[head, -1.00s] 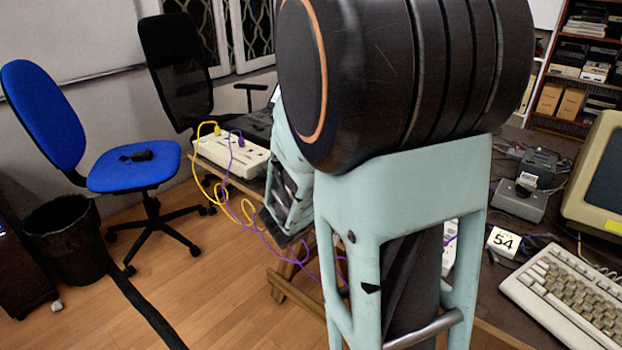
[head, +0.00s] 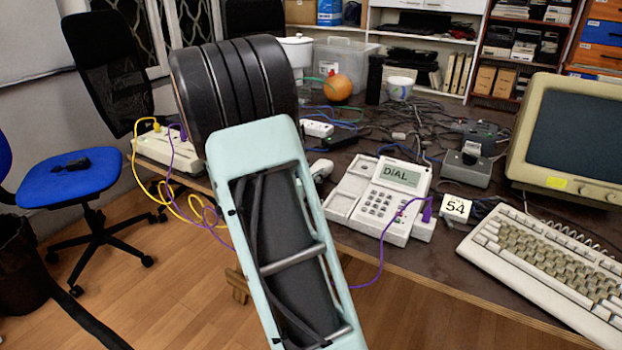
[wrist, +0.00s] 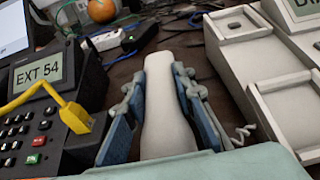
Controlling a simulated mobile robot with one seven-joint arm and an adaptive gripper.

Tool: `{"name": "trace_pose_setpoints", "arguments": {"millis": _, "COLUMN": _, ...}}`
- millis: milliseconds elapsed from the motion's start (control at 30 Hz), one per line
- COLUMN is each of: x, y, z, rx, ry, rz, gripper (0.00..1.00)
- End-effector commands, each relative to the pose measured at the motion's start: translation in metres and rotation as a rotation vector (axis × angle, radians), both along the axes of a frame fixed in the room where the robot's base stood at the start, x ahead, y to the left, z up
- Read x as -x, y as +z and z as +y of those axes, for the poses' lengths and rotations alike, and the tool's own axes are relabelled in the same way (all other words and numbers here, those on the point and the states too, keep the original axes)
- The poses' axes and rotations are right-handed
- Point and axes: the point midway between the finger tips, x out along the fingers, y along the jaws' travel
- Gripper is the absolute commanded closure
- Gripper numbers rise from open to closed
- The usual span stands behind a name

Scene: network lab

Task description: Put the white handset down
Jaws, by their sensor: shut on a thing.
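The white handset (wrist: 167,110) is held lengthwise between the two blue-padded fingers of my gripper (wrist: 160,82) in the wrist view. It is over the dark table, between a black phone and the white phone; I cannot tell whether it touches the tabletop. In the head view only a pale end of the handset (head: 321,168) shows beside my arm, and my gripper is hidden there. The white phone (head: 388,198) reads "DIAL", and its long cradle on the left is empty. The cradle (wrist: 246,28) is to the right of my gripper in the wrist view.
The black phone (wrist: 40,110) reads "EXT 54" and has a yellow cable plugged in, close left of my gripper. A purple cable (head: 384,245) hangs from the white phone over the table edge.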

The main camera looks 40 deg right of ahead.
Motion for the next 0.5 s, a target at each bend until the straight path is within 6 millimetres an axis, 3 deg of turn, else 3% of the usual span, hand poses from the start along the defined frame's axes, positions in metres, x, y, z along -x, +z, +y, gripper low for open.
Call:
{"name": "trace_pose_setpoints", "arguments": {"millis": 367, "x": -0.0001, "y": -0.0068, "z": 0.0, "rx": 0.001, "ry": 0.0, "rz": -0.002, "gripper": 1.0}}
{"name": "trace_pose_setpoints", "arguments": {"millis": 400, "x": -0.0001, "y": -0.0075, "z": 0.0001, "rx": 0.0, "ry": 0.001, "rz": -0.001, "gripper": 0.75}}
{"name": "trace_pose_setpoints", "arguments": {"millis": 500, "x": 0.0, "y": -0.0063, "z": 0.0002, "rx": 0.0, "ry": 0.001, "rz": -0.001, "gripper": 0.64}}
